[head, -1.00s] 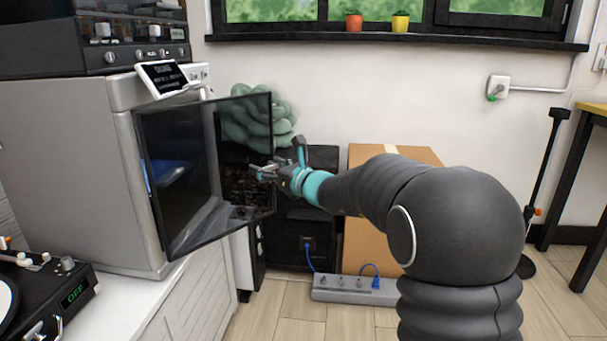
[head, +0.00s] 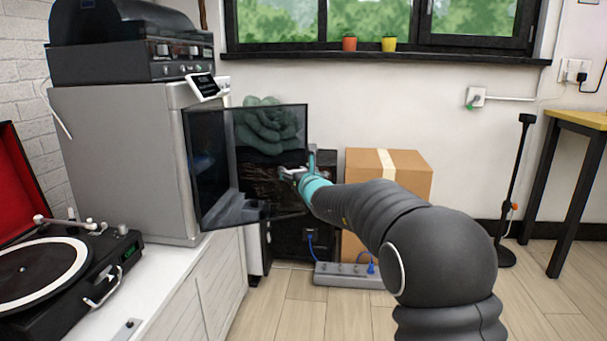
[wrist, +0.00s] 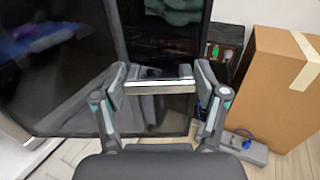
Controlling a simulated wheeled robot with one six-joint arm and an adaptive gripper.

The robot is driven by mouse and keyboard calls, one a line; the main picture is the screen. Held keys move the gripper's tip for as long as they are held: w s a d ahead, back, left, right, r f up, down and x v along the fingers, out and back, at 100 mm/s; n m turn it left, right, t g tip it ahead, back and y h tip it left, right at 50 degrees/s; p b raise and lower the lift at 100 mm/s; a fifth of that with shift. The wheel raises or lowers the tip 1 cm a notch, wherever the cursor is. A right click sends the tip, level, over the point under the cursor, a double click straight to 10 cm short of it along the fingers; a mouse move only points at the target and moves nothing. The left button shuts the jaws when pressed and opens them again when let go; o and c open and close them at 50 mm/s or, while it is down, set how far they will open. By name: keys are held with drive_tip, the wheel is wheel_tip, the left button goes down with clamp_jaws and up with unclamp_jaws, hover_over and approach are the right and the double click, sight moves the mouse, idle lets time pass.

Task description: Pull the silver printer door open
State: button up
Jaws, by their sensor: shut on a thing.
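The silver printer (head: 125,150) stands on a white cabinet at the left in the head view. Its dark glass door (head: 262,205) is swung well open, hinged on the printer's front and reaching right. My gripper (head: 292,173) is at the door's free right edge. In the wrist view my gripper (wrist: 160,82) has its two fingers on the ends of a silver bar handle (wrist: 160,87). The handle lies across between them, in front of the dark door panel (wrist: 70,70). The inside of the printer is mostly hidden behind the door.
A cardboard box (head: 410,170) and a power strip (head: 345,280) with blue cables sit on the floor to the right of the door. A turntable (head: 50,270) is on the white cabinet (head: 190,300). Open floor lies at the front right.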

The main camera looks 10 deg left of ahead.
drive_tip(key=shift+s+a, duration=0.25)
drive_tip(key=shift+s, duration=0.05)
drive_tip(key=shift+d, duration=0.1)
drive_tip(key=o, duration=1.7)
drive_tip(key=shift+a, duration=0.2)
drive_tip(key=shift+w+d, duration=0.15)
drive_tip(key=shift+d, duration=0.25)
drive_tip(key=v, duration=1.2)
